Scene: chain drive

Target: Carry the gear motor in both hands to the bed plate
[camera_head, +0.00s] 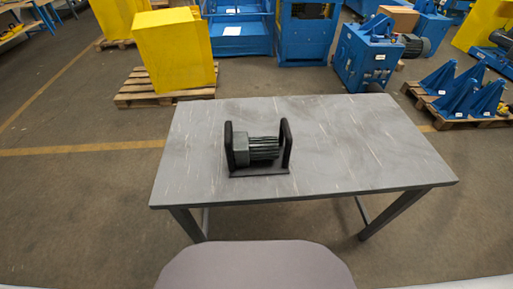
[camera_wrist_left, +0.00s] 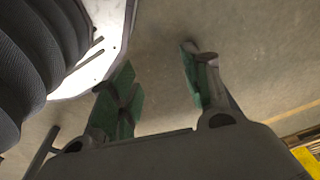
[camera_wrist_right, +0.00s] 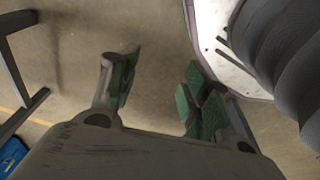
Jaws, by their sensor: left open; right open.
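The gear motor (camera_head: 262,149) is dark grey with a ribbed body. It sits on a dark base (camera_head: 258,172) between two black upright handles (camera_head: 229,148), left of the middle of the grey table. My left gripper (camera_wrist_left: 158,88) is open and empty in the left wrist view, over bare floor. My right gripper (camera_wrist_right: 158,90) is open and empty in the right wrist view, also over floor. Neither gripper shows in the head view, and both are away from the motor. I cannot pick out the bed plate with certainty.
The grey table (camera_head: 360,150) is otherwise bare, with free room right of the motor. Behind it stand a yellow block on a pallet (camera_head: 165,92), a blue machine (camera_head: 366,55) and blue brackets on another pallet (camera_head: 462,115). The floor around the table is open.

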